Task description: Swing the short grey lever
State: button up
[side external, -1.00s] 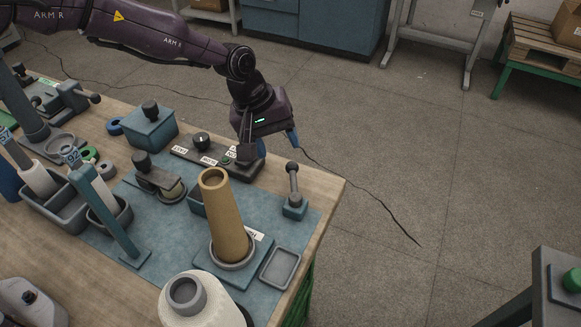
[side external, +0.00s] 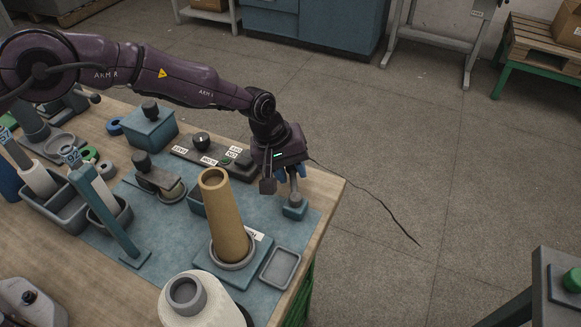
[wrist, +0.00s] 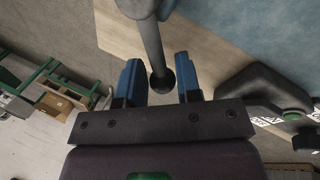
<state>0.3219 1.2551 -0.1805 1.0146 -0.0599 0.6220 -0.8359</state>
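The short grey lever (side external: 295,199) stands on a small blue base near the right edge of the bench. Its top is hidden by my gripper (side external: 288,176) in the side view. In the wrist view the grey shaft of the lever (wrist: 151,42) ends in a dark ball knob. The two blue fingers of my gripper (wrist: 158,80) are apart, one on each side of the knob. Narrow gaps show between the knob and the fingers, so the gripper does not appear closed on it.
A tall tan cone (side external: 221,222) stands on a blue block left of the lever. An empty grey tray (side external: 280,268) lies in front. A control panel with a knob and labels (side external: 207,152) is behind left. The bench edge and open floor lie to the right.

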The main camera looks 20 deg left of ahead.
grip_shut()
jog(key=shift+a, duration=0.1)
jog(key=n, duration=0.1)
jog(key=s+a+n, duration=0.1)
jog(key=shift+n+t, duration=0.3)
jog(key=shift+n, duration=0.1)
jog(key=s+n+y, duration=0.1)
jog(key=n, duration=0.1)
jog(key=s+a+n, duration=0.1)
jog(key=n, duration=0.1)
jog(key=shift+s+a+t+y, duration=0.1)
jog(key=shift+a+t+y, duration=0.05)
jog(key=shift+t+y, duration=0.25)
jog(key=s+n, duration=0.1)
jog(key=n, duration=0.1)
jog(key=s+n+y, duration=0.1)
jog(key=n, duration=0.1)
jog(key=shift+a, duration=0.15)
jog(key=shift+s+n+y, duration=0.25)
jog(key=shift+s+n, duration=0.2)
jog(key=shift+n, duration=0.35)
jog(key=shift+s+n+y, duration=0.25)
jog(key=shift+s+n, duration=0.15)
jog(key=shift+n, duration=0.4)
jog(key=shift+s, duration=0.1)
jog(key=o, duration=0.7)
grip_release()
